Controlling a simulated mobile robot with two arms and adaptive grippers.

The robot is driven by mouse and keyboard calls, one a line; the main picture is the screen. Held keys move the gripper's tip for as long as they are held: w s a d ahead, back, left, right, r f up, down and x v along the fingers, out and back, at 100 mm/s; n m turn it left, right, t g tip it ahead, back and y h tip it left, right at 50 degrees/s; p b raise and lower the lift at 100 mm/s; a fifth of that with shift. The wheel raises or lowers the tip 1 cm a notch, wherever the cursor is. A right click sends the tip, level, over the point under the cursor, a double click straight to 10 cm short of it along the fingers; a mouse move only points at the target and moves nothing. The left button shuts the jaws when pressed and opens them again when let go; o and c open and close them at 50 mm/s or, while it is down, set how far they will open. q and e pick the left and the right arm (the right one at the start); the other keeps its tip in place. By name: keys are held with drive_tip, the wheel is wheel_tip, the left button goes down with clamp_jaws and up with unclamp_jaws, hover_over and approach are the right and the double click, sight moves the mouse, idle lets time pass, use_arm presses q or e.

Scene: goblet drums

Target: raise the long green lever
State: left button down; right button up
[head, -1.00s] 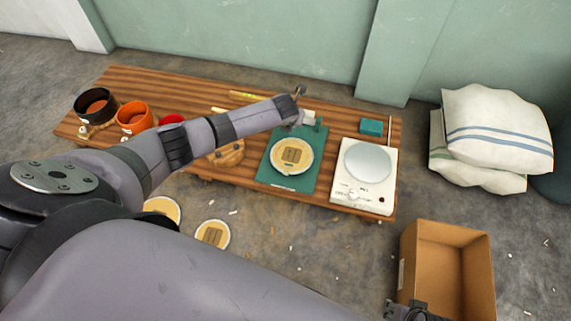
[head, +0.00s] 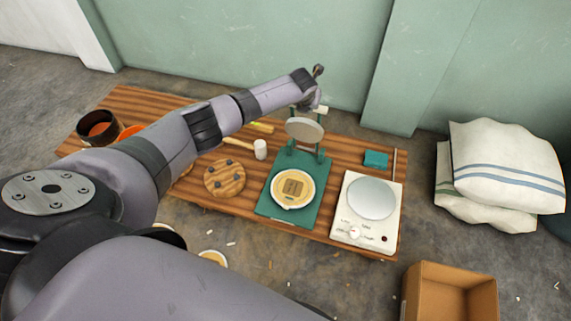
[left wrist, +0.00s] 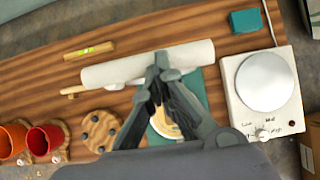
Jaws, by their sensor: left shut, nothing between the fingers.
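The green press base (head: 263,207) stands on the wooden board, with a round cream-and-yellow disc (head: 293,201) on it. A round grey plate (head: 305,130) is up above the back of the base, between green uprights (head: 322,156). A white bar (head: 322,109), seemingly the lever's grip, shows beside my left gripper (head: 313,101), high over the back. The green lever itself is mostly hidden. In the left wrist view the white bar (left wrist: 110,72) lies across the shut, empty fingertips (left wrist: 161,66); I cannot tell whether they touch. My right gripper is out of view.
A white scale (head: 365,228) stands right of the press, with a teal block (head: 376,160) behind it. A round wooden block (head: 224,180) and a white-headed mallet (head: 260,149) lie left. A cardboard box (head: 411,292) and stacked white sacks (head: 505,150) are on the floor right.

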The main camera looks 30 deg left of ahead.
use_arm(q)
drive_tip(key=shift+w+a+r, duration=0.1)
drive_tip(key=shift+w+r, duration=0.15)
drive_tip(key=shift+w, duration=0.1)
drive_tip(key=shift+r, duration=0.1)
drive_tip(key=shift+r, duration=0.15)
drive_tip(key=v, duration=1.1)
drive_tip(key=shift+s, duration=0.4)
